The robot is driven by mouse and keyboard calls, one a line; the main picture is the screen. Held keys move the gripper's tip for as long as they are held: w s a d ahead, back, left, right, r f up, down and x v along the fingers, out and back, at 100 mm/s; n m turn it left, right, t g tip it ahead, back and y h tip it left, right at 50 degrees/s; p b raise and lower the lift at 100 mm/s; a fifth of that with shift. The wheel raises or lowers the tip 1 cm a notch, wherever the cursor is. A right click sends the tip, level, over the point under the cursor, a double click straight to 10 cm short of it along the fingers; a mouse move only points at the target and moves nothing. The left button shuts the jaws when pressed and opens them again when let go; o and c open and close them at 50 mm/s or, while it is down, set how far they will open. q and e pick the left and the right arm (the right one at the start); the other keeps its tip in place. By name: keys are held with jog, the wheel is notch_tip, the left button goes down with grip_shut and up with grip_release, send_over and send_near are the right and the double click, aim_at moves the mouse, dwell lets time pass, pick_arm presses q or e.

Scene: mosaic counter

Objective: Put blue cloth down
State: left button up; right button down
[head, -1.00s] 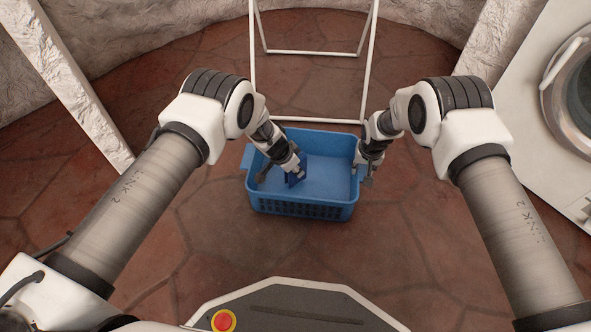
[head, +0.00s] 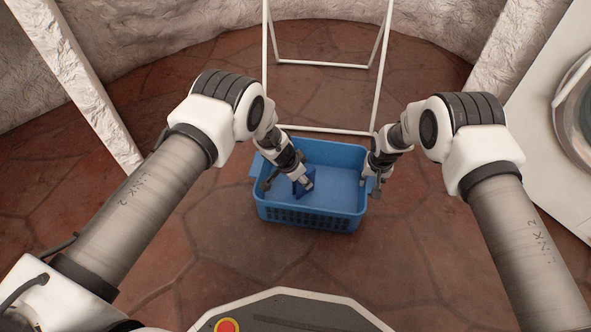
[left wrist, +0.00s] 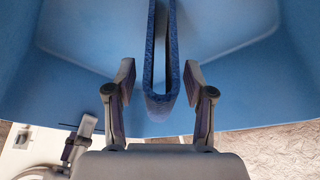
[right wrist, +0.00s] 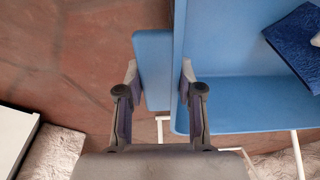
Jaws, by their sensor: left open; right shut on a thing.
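The dark blue cloth (head: 298,189) is inside the blue basket (head: 312,222), towards its left side. In the left wrist view the cloth (left wrist: 159,105) hangs as a narrow folded loop between my left fingers, with a gap on each side. My left gripper (head: 306,184) is open around it, inside the basket. My right gripper (head: 373,187) is at the basket's right end. In the right wrist view it is shut on the basket's rim handle (right wrist: 152,75), and the cloth (right wrist: 299,47) shows at the upper right. The cloth's underside is hidden.
A white metal rack frame (head: 326,65) stands just behind the basket. A white machine with a round door (head: 575,110) is at the right. A pale post (head: 85,85) is at the left. Reddish stone floor (head: 225,240) around the basket is clear.

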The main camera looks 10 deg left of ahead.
jog(key=c, duration=0.7)
grip_release()
pick_arm(q)
jog(key=v, duration=1)
pick_arm(e)
jog(key=shift+o, duration=0.2)
notch_tip(320, 180, up, 12)
jog(key=s, duration=0.2)
jog(key=shift+w+f, duration=0.1)
